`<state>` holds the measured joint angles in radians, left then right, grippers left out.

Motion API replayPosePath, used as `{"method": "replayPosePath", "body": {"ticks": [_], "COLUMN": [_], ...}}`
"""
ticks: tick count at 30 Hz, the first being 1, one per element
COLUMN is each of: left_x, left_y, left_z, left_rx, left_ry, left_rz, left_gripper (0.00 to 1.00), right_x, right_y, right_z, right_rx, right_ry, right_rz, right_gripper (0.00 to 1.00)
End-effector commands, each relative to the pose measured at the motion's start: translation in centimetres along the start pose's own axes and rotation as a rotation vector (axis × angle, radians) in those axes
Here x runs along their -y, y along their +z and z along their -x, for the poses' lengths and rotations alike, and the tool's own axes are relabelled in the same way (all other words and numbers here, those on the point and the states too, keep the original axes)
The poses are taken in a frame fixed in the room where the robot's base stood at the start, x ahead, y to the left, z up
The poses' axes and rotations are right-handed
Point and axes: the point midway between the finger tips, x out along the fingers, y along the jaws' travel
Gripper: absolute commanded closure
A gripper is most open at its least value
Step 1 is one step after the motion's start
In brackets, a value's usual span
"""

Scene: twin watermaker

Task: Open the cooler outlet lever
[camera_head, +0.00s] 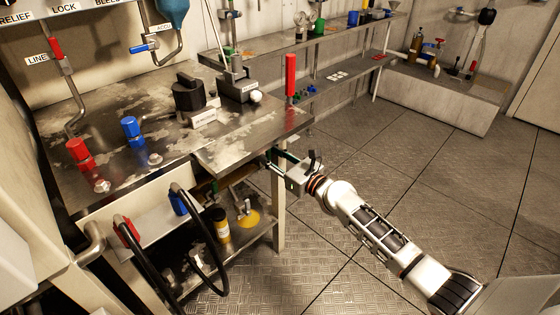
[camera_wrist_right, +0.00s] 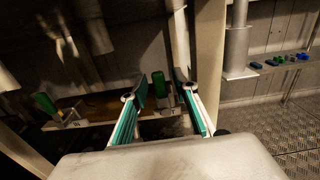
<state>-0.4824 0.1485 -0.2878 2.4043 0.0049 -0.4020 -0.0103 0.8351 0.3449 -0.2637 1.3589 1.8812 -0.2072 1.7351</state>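No label in view reads cooler outlet, so I cannot tell for certain which lever it is. In the right wrist view, a green upright handle (camera_wrist_right: 158,84) stands between and beyond my fingertips; contact is not clear. A second green handle (camera_wrist_right: 45,103) is further left on the same low shelf. My right gripper (camera_wrist_right: 160,92) is open, its two green-sided fingers apart. My left gripper is not in view.
The metal bench (camera_head: 235,157) carries red and blue valves, a black knob (camera_head: 188,93) and an upright red lever (camera_head: 291,76). Its leg (camera_head: 279,215) stands close to my right gripper. Black hoses (camera_head: 145,255) hang at the front left. The floor on the right is clear.

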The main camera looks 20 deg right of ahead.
Motion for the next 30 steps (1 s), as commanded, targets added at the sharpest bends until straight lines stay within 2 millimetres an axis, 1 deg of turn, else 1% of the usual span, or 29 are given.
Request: {"method": "replayPosePath", "body": {"ticks": [5,9,12,16,18,22,30], "left_x": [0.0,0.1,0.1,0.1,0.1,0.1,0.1], "left_y": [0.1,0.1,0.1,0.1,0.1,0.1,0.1], "left_z": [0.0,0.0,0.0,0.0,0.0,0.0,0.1], "left_rx": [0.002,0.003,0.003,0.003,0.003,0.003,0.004], "left_ry": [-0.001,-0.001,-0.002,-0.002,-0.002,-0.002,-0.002], "left_rz": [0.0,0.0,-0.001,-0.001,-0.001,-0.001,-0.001], "left_gripper": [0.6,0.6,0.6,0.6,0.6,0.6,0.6], "right_x": [-0.1,-0.1,-0.1,-0.1,-0.1,-0.1,-0.1], "right_y": [-0.1,-0.1,-0.1,-0.1,0.0,0.1,0.1], "right_z": [2.9,5.9,7.8,9.7,10.4,11.2,11.4], "right_rx": [-0.003,-0.003,-0.002,-0.001,0.0,0.001,0.001], "right_ry": [0.004,0.004,0.002,0.002,0.002,0.002,0.002], "right_rz": [0.004,0.004,0.001,-0.001,-0.001,0.0,0.0], "right_gripper": [0.71,0.71,0.71,0.71,0.71,0.71,0.71]}}
